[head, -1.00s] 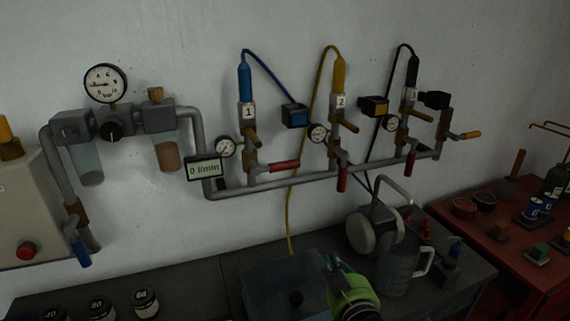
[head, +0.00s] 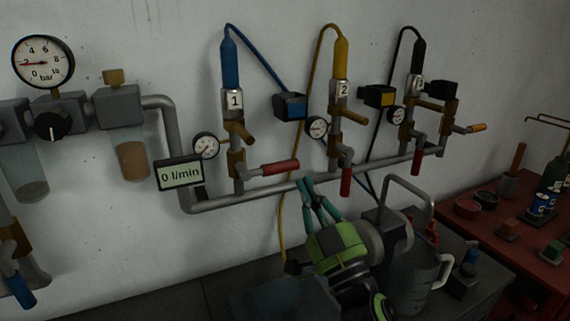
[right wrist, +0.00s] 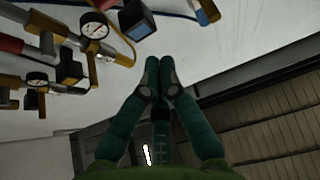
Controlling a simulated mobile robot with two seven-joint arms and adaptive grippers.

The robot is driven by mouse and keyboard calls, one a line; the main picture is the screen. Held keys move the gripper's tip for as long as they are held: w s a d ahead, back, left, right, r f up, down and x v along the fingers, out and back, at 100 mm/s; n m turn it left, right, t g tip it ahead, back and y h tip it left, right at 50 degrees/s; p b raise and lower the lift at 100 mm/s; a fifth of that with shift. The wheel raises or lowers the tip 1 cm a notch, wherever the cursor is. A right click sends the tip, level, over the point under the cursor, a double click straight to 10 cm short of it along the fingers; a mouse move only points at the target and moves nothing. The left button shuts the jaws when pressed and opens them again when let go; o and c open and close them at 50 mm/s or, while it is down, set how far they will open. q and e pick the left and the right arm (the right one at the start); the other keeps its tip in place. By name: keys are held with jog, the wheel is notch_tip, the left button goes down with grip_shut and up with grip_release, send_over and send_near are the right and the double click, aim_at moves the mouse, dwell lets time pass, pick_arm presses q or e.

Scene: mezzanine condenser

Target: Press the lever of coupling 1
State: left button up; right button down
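Coupling 1 (head: 234,102) is a grey body with a white "1" label on the wall pipework, with a blue hose end (head: 230,62) plugged upright into its top. A brass lever (head: 241,131) sticks out down and to the right just below the label. Lower down, a red handle (head: 280,167) points right from the branch valve. My right gripper (head: 305,181) is below and right of coupling 1, apart from its lever. In the right wrist view its teal fingertips (right wrist: 160,62) are together with nothing between them. My left gripper is out of view.
Coupling 2 (head: 343,90) and coupling 3 (head: 418,85) stand to the right. A flow display (head: 180,173) reads 0 l/min. The horizontal pipe (head: 250,198) runs behind my fingertips. A grey jug (head: 413,270) stands on the bench beside my right arm.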

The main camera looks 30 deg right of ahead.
notch_tip(320, 180, up, 5)
jog(key=p, duration=0.5)
send_over(285, 165)
jog(key=s+a, duration=0.1)
jog(key=s, duration=0.2)
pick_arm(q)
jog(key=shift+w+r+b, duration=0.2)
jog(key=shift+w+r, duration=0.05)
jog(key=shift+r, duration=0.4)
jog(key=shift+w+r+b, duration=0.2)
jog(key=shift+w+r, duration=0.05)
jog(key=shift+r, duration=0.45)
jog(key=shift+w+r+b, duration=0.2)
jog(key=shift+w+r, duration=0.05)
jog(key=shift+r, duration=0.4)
pick_arm(e)
jog(key=shift+w+f, duration=0.3)
jog(key=shift+f, duration=0.7)
jog(key=shift+w+f, duration=0.25)
jog(key=shift+f, duration=0.75)
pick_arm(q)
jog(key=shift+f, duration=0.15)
pick_arm(e)
jog(key=shift+f, duration=0.1)
